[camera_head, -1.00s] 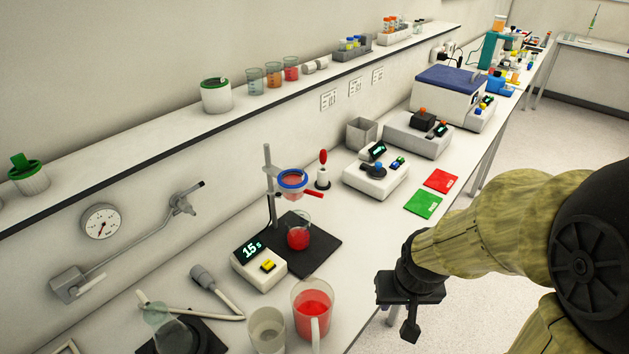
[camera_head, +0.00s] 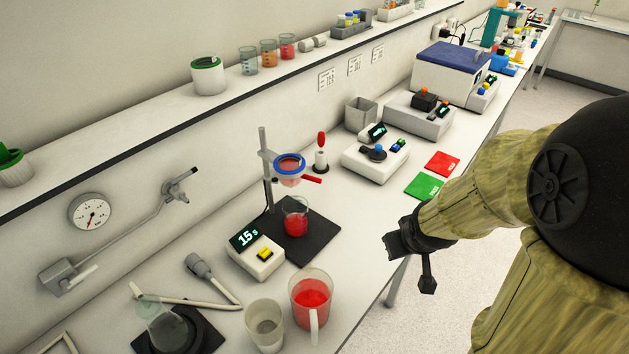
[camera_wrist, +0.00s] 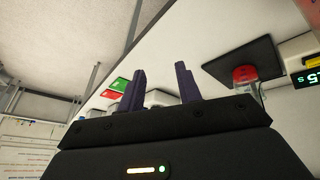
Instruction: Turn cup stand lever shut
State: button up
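The cup stand has a grey upright post (camera_head: 266,168) on a black base mat (camera_head: 318,243). It holds a cup with a blue rim (camera_head: 289,161). Its red lever (camera_head: 312,179) sticks out sideways to the right from below the cup. A beaker with red juice (camera_head: 296,220) stands on the mat below. My gripper (camera_head: 392,246) is off the bench's front edge, right of the stand and apart from it. In the wrist view its two dark fingers (camera_wrist: 161,85) are spread with nothing between them. The lever is not visible in the wrist view.
A timer box reading 15 s (camera_head: 255,253) touches the mat's front left. A jug of red juice (camera_head: 311,297) and an empty cup (camera_head: 265,326) stand nearer. Green (camera_head: 425,186) and red (camera_head: 442,163) cards lie at the right. Bench between mat and cards is clear.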

jog(key=w+n+t, duration=0.3)
jog(key=w+n, duration=0.1)
jog(key=w, duration=0.2)
jog(key=n+t+y+b, duration=0.1)
jog(key=n+y, duration=1.1)
jog(key=n, duration=0.1)
send_near(321, 181)
jog(key=v, duration=0.5)
jog(key=shift+s+d+f, duration=0.1)
jog(key=shift+s, duration=0.2)
jog(key=p+x, duration=0.2)
jog(key=x, duration=1.5)
jog(key=shift+w+p, duration=0.3)
grip_shut()
